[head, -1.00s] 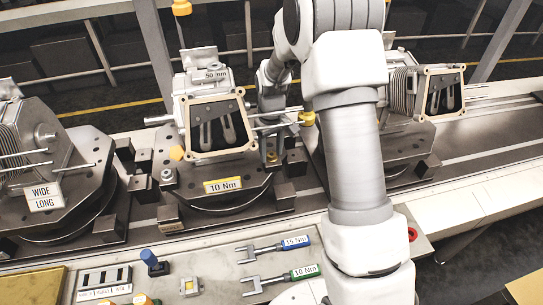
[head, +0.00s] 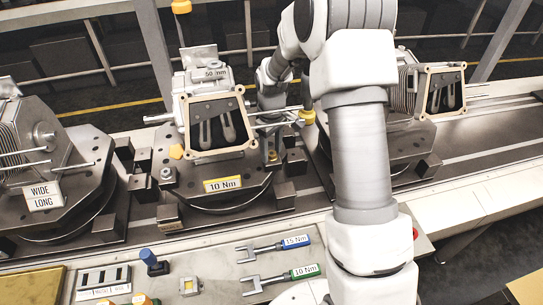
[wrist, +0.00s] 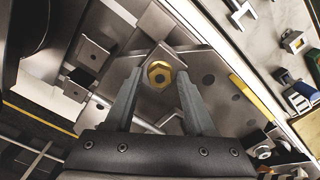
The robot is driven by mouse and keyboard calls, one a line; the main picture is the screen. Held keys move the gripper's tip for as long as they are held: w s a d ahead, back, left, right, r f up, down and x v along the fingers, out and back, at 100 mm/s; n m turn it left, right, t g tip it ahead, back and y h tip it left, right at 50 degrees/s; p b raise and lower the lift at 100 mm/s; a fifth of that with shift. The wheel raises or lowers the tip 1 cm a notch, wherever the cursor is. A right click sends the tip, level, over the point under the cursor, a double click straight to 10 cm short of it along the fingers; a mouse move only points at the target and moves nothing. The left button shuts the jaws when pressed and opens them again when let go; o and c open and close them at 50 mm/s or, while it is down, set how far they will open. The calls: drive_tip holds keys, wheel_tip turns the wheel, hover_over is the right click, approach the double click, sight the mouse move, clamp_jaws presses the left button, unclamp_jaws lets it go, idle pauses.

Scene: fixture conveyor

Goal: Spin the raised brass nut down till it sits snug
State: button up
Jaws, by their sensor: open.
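The brass nut (wrist: 160,74) is a hex nut with a dark centre, standing on a grey fixture plate (wrist: 207,80) in the wrist view. My gripper (wrist: 158,85) is open, one finger on each side of the nut, with visible gaps between fingers and nut. I cannot tell the fingertip height against it. In the head view the nut (head: 271,157) is small, at the right side of the middle fixture, below my gripper (head: 271,146). How far the nut stands above its seat is not clear.
A housing with a tan-rimmed opening (head: 216,150) stands beside the nut, with rods and a yellow knob (head: 306,117) projecting close to my wrist. A 10 Nm label (head: 222,184) is on the fixture front. Two wrenches (head: 280,279) lie on the bench.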

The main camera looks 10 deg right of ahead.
drive_tip(key=m, duration=0.3)
idle(0.5)
clamp_jaws()
idle(0.3)
drive_tip(key=m, duration=0.5)
drive_tip(key=shift+b, duration=0.35)
drive_tip(key=m, duration=0.5)
